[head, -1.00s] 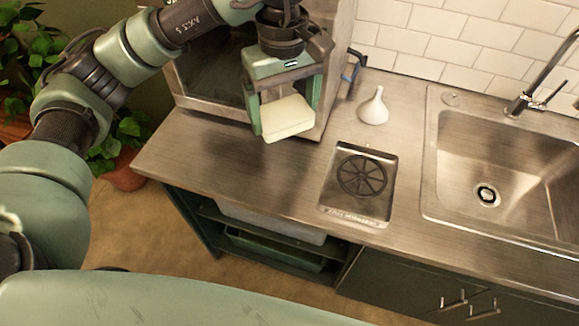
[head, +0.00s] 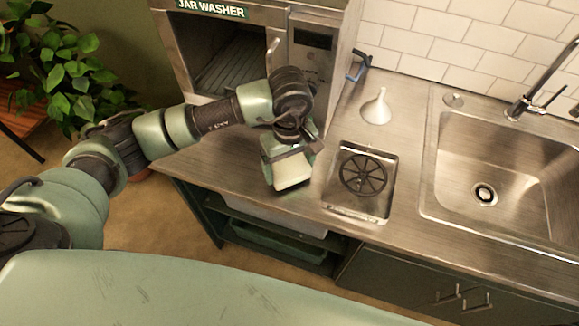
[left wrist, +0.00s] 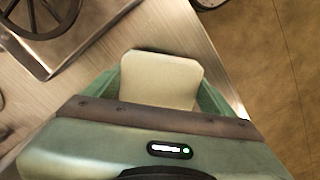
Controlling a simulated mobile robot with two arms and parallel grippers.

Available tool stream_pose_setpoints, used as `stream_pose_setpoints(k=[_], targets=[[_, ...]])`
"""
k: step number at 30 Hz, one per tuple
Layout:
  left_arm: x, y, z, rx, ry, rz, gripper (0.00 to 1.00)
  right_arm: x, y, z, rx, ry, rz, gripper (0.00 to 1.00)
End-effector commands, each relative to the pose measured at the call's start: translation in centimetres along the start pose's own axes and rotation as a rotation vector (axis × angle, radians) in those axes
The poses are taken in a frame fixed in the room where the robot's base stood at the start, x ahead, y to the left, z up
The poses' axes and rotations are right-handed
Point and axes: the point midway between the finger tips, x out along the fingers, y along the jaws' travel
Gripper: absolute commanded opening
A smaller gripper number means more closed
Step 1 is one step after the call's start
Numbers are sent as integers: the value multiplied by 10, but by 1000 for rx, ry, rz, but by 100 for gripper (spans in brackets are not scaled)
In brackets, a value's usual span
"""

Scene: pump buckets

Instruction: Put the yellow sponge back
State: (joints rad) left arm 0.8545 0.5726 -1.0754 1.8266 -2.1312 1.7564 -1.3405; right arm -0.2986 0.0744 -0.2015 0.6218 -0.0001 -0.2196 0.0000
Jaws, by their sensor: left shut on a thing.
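The pale yellow sponge (head: 292,174) is between the fingers of my left gripper (head: 289,168). The gripper is shut on it and points downward over the counter near its front edge, left of the recessed drain plate. In the left wrist view the sponge (left wrist: 162,78) sits squarely between the two green fingers, with the counter edge and floor beyond. I cannot tell whether the sponge touches the counter. My right gripper is not in view.
A jar washer (head: 212,10) with a dark opening stands behind my left arm. A white funnel (head: 376,108), a recessed plate with a dark spoked wheel (head: 363,174) and a steel sink (head: 500,165) lie to the right. Bins (head: 270,215) sit on shelves below the counter.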

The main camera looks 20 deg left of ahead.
Motion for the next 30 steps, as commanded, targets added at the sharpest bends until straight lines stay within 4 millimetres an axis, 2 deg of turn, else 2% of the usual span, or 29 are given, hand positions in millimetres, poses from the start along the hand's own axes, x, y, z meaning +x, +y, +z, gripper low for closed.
stream_pose_setpoints(k=[5,16,17,18,29,30], targets=[[17,0,0,1,0,-1,52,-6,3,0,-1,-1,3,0],[22,0,0,1,1,0,52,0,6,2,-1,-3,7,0],[21,0,0,1,1,1,90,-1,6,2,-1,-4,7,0],[20,0,0,1,1,1,100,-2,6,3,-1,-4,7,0],[15,0,0,1,1,1,100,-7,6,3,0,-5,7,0],[12,1,-1,1,3,4,100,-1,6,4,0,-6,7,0]])
